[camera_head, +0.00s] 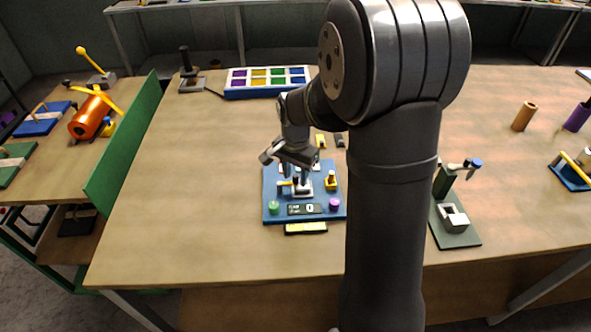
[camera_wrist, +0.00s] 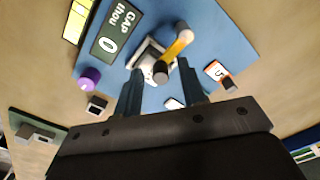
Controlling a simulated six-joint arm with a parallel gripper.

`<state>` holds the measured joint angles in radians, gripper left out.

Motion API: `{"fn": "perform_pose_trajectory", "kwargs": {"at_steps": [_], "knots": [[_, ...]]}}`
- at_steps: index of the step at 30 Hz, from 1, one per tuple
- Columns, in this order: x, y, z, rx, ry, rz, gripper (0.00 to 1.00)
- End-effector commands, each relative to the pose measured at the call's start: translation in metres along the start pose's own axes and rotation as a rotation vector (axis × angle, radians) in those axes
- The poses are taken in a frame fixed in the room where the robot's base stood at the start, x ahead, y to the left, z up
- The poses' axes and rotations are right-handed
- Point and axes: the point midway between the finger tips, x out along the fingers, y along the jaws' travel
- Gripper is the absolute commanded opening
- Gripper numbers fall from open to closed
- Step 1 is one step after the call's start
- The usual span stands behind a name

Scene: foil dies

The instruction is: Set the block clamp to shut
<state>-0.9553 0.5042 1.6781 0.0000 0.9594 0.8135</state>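A blue plate (camera_head: 272,203) lies on the table below my gripper (camera_head: 293,176); it also shows in the wrist view (camera_wrist: 225,42). On it, a small pale block (camera_wrist: 148,52) carries a yellow lever (camera_wrist: 179,45) with a dark round end. I take this for the block clamp, but cannot tell whether it is shut. My gripper (camera_wrist: 160,88) points down over the plate with its fingers apart. The lever's dark end shows between the fingers; I see no contact. A yellow fitting (camera_head: 331,181) stands at the plate's right.
The plate also holds a green knob (camera_head: 273,208), a purple knob (camera_head: 334,204) and a gap display (camera_wrist: 117,27) reading 0. A yellow strip (camera_head: 306,228) lies in front. A dark green fixture (camera_head: 455,220) stands right. The table's left part is clear up to a green wall (camera_head: 125,140).

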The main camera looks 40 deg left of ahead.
Motion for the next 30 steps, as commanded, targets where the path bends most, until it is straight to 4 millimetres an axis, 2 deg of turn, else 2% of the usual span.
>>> {"fn": "perform_pose_trajectory", "kwargs": {"at_steps": [4,8,18,22,25,30], "knots": [[-0.010,-0.001,-0.001,0.000,0.002,-0.003,0.37],[-0.033,-0.001,0.000,0.000,0.003,-0.004,0.37],[-0.116,-0.001,-0.001,0.000,0.004,-0.004,0.37],[-0.143,-0.001,-0.001,0.000,0.003,-0.004,0.37],[-0.158,0.000,0.000,0.000,0.002,-0.002,0.37],[-0.172,0.000,0.000,0.000,0.000,-0.001,0.37]]}}
